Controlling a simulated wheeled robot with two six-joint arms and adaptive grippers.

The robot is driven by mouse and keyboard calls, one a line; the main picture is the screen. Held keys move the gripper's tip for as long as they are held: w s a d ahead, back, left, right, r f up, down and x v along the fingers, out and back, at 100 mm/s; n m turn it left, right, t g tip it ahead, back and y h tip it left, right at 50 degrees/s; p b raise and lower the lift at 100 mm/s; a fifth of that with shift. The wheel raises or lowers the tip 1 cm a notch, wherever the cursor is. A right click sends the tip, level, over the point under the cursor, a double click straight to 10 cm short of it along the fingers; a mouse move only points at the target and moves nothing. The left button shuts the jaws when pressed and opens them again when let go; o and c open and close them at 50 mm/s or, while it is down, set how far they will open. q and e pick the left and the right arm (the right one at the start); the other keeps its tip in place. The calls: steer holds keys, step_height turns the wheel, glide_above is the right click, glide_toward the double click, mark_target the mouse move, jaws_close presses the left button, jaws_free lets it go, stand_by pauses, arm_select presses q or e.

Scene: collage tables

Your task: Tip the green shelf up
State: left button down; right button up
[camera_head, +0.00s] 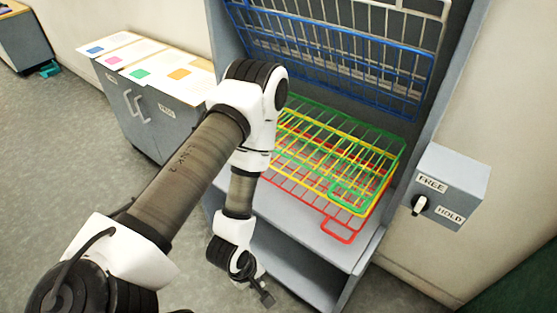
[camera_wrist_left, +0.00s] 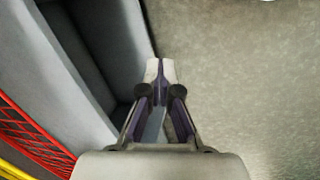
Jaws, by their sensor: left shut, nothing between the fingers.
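The green shelf (camera_head: 352,141) is a wire rack lying roughly flat in the grey rack unit, uppermost of the lowered shelves, with a loop at its front edge. The yellow shelf (camera_head: 362,209) and red shelf (camera_head: 338,232) lie just beneath it. My left arm hides their left parts. My left gripper (camera_head: 264,297) is low in front of the unit, below and left of the shelves and apart from the green one. In the left wrist view its fingers (camera_wrist_left: 159,75) are shut and empty, pointing past the unit's grey edge over the floor. My right gripper is not in view.
A blue shelf (camera_head: 338,68) stands tipped up above the green one, with a white shelf (camera_head: 437,10) behind it. A grey box with a FREE/HOLD knob (camera_head: 419,205) is at the right. A cabinet with coloured cards (camera_head: 158,115) stands left. Floor is clear at left.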

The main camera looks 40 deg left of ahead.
arm_select(q)
steer(key=w+a+r+n+t+y+b, duration=0.1)
steer(key=w+a+r+n+t+b, duration=0.1)
steer(key=w+a+r+n+t, duration=0.65)
steer(key=w+a+r+n+t+b, duration=0.2)
steer(key=w+a+r+n+t, duration=0.25)
steer(key=w+r+n, duration=0.65)
steer(key=w+f+n+g+b, duration=0.1)
steer(key=w+f+b, duration=0.3)
steer(key=b, duration=0.8)
steer(key=shift+w+d+f+n+b, duration=0.15)
steer(key=shift+w+f+n+b, duration=0.25)
steer(key=shift+w, duration=0.7)
steer(key=shift+r, duration=0.1)
